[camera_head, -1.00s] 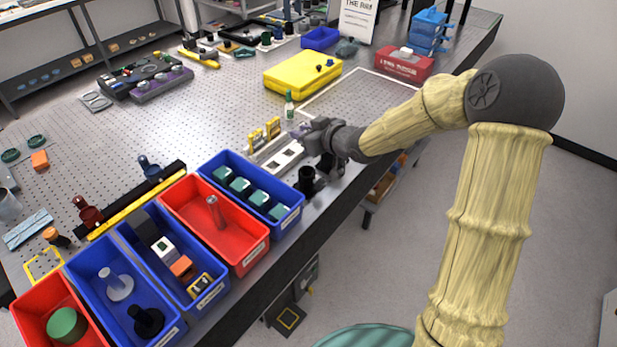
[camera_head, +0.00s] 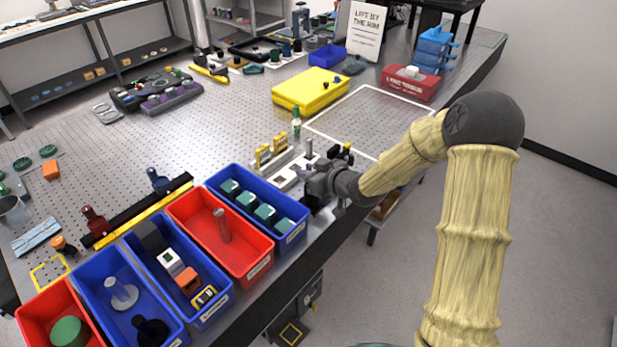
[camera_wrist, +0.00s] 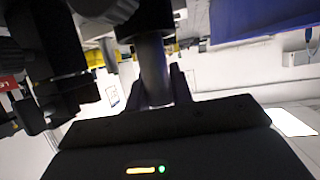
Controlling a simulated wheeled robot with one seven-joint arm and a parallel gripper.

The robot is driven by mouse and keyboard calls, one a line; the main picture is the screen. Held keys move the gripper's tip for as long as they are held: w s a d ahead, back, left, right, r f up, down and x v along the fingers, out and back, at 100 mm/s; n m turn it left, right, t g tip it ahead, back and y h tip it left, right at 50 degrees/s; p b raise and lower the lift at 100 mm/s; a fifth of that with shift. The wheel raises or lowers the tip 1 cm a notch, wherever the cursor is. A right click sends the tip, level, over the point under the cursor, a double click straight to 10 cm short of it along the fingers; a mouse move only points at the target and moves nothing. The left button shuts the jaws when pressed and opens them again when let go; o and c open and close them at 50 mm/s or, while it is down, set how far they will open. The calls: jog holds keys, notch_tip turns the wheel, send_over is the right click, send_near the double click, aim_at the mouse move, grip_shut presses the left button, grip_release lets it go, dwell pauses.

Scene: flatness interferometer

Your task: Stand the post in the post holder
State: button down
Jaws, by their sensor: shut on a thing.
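My gripper (camera_head: 311,178) is low over the near table edge, beside the white-topped rail. In the wrist view its fingers (camera_wrist: 157,90) are shut on a grey cylindrical post (camera_wrist: 154,65). A black round part (camera_wrist: 147,20) meets the far end of the post. I cannot tell whether the post is inside it or only in front of it. In the head view a black post holder (camera_head: 312,204) shows partly just below my gripper, mostly hidden by it. The held post is hard to make out in the head view.
A blue bin (camera_head: 290,237) with dark green-topped blocks and a red bin (camera_head: 262,262) with another grey post (camera_head: 221,225) stand left of my gripper. Yellow-framed parts (camera_head: 271,150), a small bottle (camera_head: 296,124) and an upright silver piece (camera_head: 309,147) stand behind it.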

notch_tip(320, 180, down, 2)
jog(key=shift+w+f, duration=0.1)
jog(key=shift+f, duration=0.15)
jog(key=shift+r, duration=0.1)
jog(key=shift+f, duration=0.25)
jog(key=c, duration=1.2)
grip_release()
jog(key=shift+c, duration=0.2)
jog(key=shift+r, duration=0.1)
